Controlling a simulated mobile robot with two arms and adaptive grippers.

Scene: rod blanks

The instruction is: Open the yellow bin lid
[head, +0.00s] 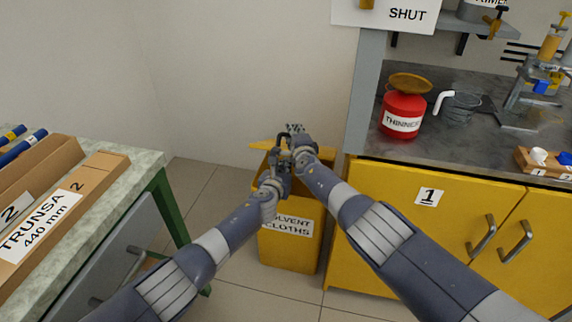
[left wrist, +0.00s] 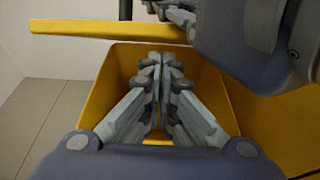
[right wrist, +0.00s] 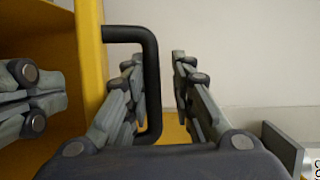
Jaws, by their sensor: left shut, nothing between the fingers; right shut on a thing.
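The yellow bin (head: 290,258), labelled solvent cloths, stands on the floor below my grippers. Its yellow lid (head: 261,146) is raised off the rim; the left wrist view shows the lid edge (left wrist: 110,29) above the open bin mouth (left wrist: 115,70). My right gripper (head: 294,132) is shut on the lid's black handle (right wrist: 151,75), which shows beside its left finger in the right wrist view. My left gripper (head: 280,168) is shut and empty just below it, with its fingertips (left wrist: 160,62) at the open mouth under the lid. The arms hide part of the bin.
A yellow cabinet (head: 375,215) stands close to the bin's right, with a red thinner can (head: 402,108) on its worktop. A green-legged table (head: 148,158) with cardboard boxes stands at the left. Floor is free between table and bin.

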